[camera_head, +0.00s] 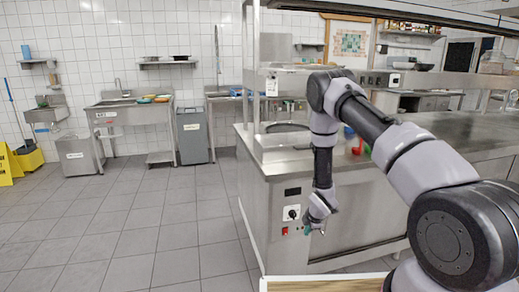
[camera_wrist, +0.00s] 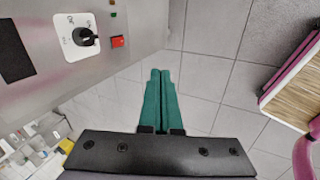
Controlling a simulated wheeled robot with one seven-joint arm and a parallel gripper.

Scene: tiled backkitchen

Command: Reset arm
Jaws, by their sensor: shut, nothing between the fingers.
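My gripper (camera_wrist: 160,85) is shut and empty, its two green fingers pressed together in the wrist view. In the head view my arm reaches forward and bends down, and my gripper (camera_head: 314,230) hangs pointing downward in front of the steel counter (camera_head: 345,205). It is close to the counter's front panel, beside a control knob (camera_head: 292,213). The knob (camera_wrist: 84,37) and a red switch (camera_wrist: 118,41) also show at the upper left of the wrist view. Whether the gripper touches the panel I cannot tell.
A wooden-topped edge (camera_head: 325,284) lies low in front; its board (camera_wrist: 295,92) shows at the right of the wrist view. Red and green items (camera_head: 357,148) sit on the counter behind my arm. A sink table (camera_head: 130,108) and bins stand by the wall. The tiled floor (camera_head: 150,230) at left is clear.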

